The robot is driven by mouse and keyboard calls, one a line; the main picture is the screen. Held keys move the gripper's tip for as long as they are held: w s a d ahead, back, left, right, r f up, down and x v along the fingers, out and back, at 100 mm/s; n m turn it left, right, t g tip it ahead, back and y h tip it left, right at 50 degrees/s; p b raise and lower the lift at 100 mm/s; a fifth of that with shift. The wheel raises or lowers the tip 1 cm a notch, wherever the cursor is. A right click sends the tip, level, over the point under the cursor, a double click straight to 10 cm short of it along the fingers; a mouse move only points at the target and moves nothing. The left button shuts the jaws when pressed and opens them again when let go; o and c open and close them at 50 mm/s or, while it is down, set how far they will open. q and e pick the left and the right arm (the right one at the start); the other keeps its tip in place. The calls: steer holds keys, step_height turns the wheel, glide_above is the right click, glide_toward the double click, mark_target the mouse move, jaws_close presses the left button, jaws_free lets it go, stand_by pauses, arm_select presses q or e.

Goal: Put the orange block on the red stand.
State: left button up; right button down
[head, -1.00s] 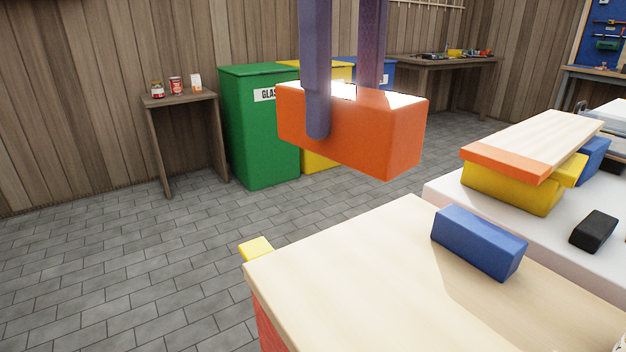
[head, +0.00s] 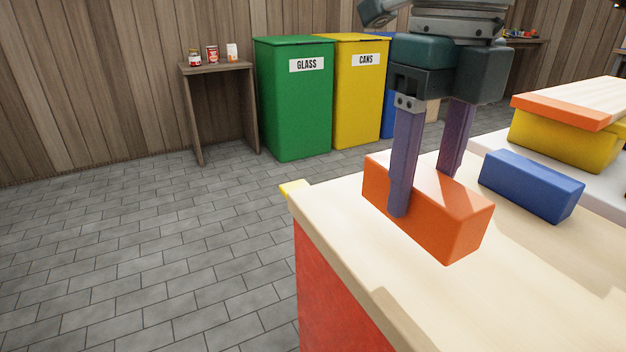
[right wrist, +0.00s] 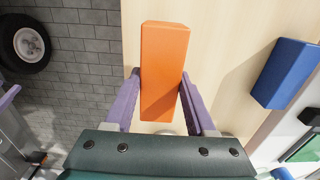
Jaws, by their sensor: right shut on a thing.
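The orange block (head: 440,222) is held between the two purple fingers of my right gripper (head: 424,194), which is shut on it. The block is level, over the pale wooden top of the red stand (head: 335,285), near its left edge. It is low over the top; I cannot tell whether its underside touches. In the right wrist view the orange block (right wrist: 162,55) lies lengthwise between the fingers of the right gripper (right wrist: 160,78), with the wooden top below it.
A blue block (head: 530,185) lies on the wooden top, right of the orange block. A yellow piece (head: 294,188) shows at the top's far left corner. Behind stand green (head: 295,105) and yellow (head: 358,95) bins. The front of the top is clear.

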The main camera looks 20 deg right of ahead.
mark_target(418, 209)
step_height(418, 209, down, 4)
steer(key=shift+f+b, duration=0.2)
steer(key=shift+b, duration=0.3)
steer(key=shift+f, duration=0.15)
steer(key=shift+c, duration=1.1)
jaws_free()
steer(key=shift+r, duration=0.65)
step_height(418, 209, up, 10)
steer(key=p, duration=0.3)
steer(key=shift+r, duration=0.55)
